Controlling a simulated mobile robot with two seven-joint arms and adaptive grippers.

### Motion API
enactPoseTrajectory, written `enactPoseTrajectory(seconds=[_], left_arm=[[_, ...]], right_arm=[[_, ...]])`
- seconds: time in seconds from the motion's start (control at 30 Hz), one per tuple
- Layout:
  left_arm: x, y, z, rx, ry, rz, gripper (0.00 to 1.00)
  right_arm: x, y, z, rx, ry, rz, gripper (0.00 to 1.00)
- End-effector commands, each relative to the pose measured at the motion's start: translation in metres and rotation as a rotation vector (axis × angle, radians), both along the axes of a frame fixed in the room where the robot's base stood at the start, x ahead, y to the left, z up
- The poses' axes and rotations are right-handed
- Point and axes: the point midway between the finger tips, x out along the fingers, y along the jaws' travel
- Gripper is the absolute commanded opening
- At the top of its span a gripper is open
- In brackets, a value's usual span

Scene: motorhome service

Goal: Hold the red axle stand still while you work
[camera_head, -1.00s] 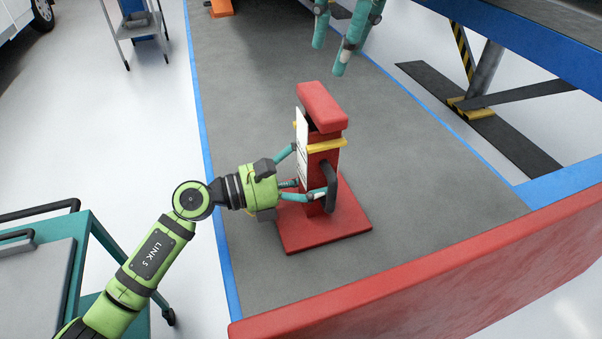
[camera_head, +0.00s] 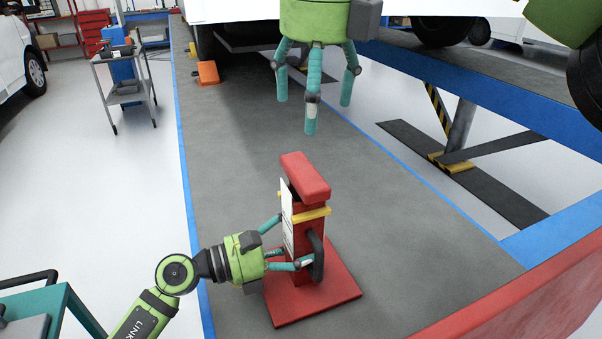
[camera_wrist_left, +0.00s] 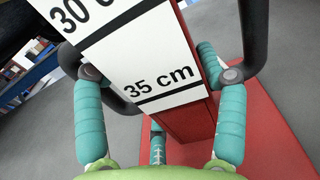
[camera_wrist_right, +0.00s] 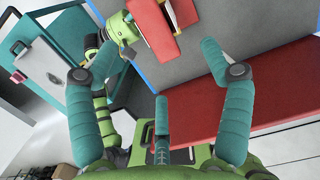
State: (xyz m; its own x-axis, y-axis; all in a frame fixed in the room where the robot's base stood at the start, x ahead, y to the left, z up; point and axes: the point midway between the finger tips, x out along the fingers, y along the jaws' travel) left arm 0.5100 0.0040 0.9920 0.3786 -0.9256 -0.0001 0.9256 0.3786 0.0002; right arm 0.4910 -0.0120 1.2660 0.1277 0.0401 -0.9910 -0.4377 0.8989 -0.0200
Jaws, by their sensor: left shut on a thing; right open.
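The red axle stand (camera_head: 309,238) stands upright on the grey floor strip, with a square red base, a red top pad, a yellow pin and black side handles. My left gripper (camera_head: 290,243) is shut on its column from the left. The left wrist view shows the stand's column (camera_wrist_left: 192,122) and a white scale marked 30 and 35 cm between the fingers. My right gripper (camera_head: 313,108) is open and empty, above the stand in the head picture. In the right wrist view part of the red stand (camera_wrist_right: 153,30) shows at the top, beyond the fingers.
A blue-edged platform (camera_head: 490,90) runs along the right, with a red panel (camera_head: 530,295) at bottom right. A teal cart (camera_head: 50,305) stands at lower left and a grey trolley (camera_head: 125,88) at upper left. An orange wedge (camera_head: 208,73) lies farther back. Floor around the stand is clear.

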Motion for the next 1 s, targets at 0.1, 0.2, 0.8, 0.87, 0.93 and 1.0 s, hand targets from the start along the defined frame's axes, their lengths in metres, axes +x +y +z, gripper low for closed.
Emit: enactPoseTrajectory(seconds=[0.1, 0.2, 0.8, 0.87, 0.93, 1.0], left_arm=[[0.000, 0.000, 0.000, -0.001, 0.001, 0.000, 0.13], [0.000, 0.000, 0.000, -0.001, 0.001, 0.000, 0.13], [0.000, 0.000, 0.000, -0.001, 0.001, 0.001, 0.13], [0.000, 0.000, 0.000, -0.001, 0.001, 0.001, 0.13], [0.000, 0.000, 0.000, -0.001, 0.001, 0.001, 0.13], [0.000, 0.000, 0.000, -0.001, 0.001, 0.001, 0.12]], right_arm=[[0.001, 0.007, 0.005, -0.022, 0.054, -0.034, 0.80], [-0.002, 0.011, 0.009, -0.030, 0.089, -0.051, 0.80], [-0.006, 0.014, -0.010, -0.038, 0.135, -0.067, 0.80], [-0.007, 0.014, -0.016, -0.036, 0.134, -0.066, 0.80], [-0.006, 0.014, -0.028, -0.039, 0.131, -0.067, 0.80], [-0.007, 0.014, -0.039, -0.039, 0.131, -0.066, 0.80]])
